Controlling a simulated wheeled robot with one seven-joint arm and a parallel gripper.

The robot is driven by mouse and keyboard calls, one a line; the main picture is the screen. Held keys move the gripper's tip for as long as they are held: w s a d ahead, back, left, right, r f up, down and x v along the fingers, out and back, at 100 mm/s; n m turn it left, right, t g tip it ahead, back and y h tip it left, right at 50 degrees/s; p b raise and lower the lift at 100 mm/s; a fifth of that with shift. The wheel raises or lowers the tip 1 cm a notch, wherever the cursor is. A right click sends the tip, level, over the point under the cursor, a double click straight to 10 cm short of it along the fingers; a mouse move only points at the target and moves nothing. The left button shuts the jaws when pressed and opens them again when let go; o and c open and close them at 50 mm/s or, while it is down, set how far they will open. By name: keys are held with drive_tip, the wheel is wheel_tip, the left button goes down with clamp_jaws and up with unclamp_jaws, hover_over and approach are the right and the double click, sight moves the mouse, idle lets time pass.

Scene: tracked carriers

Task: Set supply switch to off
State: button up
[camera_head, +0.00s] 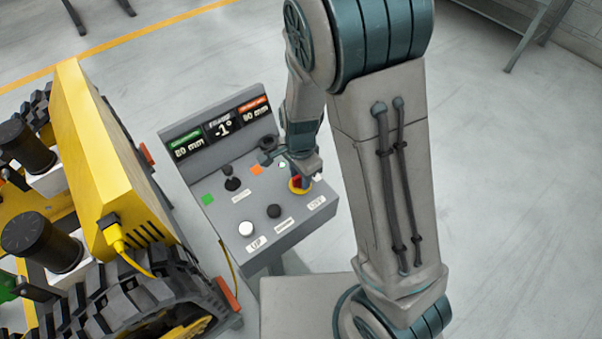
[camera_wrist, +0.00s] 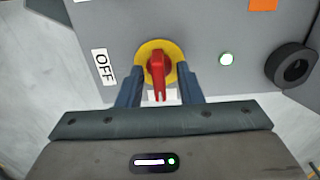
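The supply switch (camera_wrist: 157,68) is a red rotary handle on a round yellow plate, set in the grey sloped control panel. In the wrist view its handle points down toward my gripper, and a white label reading OFF (camera_wrist: 103,67) sits to its left. My gripper (camera_wrist: 158,80) has its two blue-grey fingers apart, one on each side of the handle, with gaps visible. In the head view the switch (camera_head: 298,186) is partly covered by my gripper (camera_head: 303,172) at the panel's right side. A white label under the handle is mostly hidden.
The control panel (camera_head: 232,192) also holds a white button (camera_head: 245,229), a black button (camera_head: 274,211), a small black lever (camera_head: 232,184) and a display showing -1°. A yellow tracked carrier (camera_head: 110,160) stands left.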

clamp_jaws()
drive_tip(key=shift+n, duration=0.3)
drive_tip(key=n+b, duration=0.2)
drive_tip(key=n, duration=0.1)
drive_tip(key=shift+w+n, duration=0.1)
drive_tip(key=shift+n, duration=0.2)
drive_tip(key=n+b, duration=0.2)
drive_tip(key=n, duration=0.2)
drive_tip(key=shift+n+b, duration=0.3)
drive_tip(key=n+b, duration=0.1)
drive_tip(key=n, duration=0.3)
drive_tip(key=shift+b, duration=0.35)
drive_tip(key=shift+r+n+b, duration=0.15)
drive_tip(key=shift+n+b, duration=0.25)
drive_tip(key=shift+n, duration=2.1)
